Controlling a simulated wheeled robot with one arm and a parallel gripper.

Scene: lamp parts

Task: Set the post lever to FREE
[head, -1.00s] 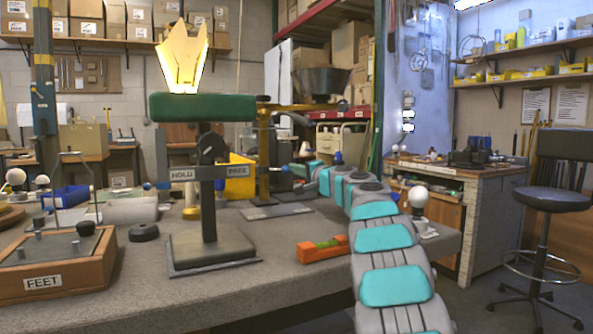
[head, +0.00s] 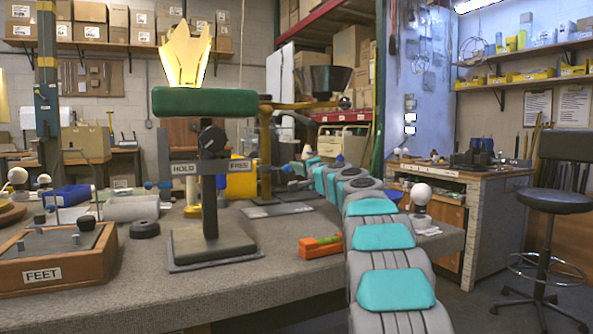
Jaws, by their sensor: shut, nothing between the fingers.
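The grey post (head: 209,207) stands upright on a dark square base on the bench, under a green padded top (head: 204,102). Its crossbar carries a HOLD plate (head: 184,169) on the left and a FREE plate (head: 240,165) on the right. A black round part (head: 211,139) sits on the post above the bar. A small blue knob (head: 151,185) shows at the left, on the HOLD side. My gripper (head: 291,170) is right of the FREE plate, shut and empty, small and partly hidden by my teal-and-grey arm. I cannot tell whether it touches anything.
A wooden FEET box (head: 55,262) and a black ring (head: 145,229) are on the left of the bench. A brass stand (head: 266,160) is behind the post. A stool (head: 552,200) stands at right.

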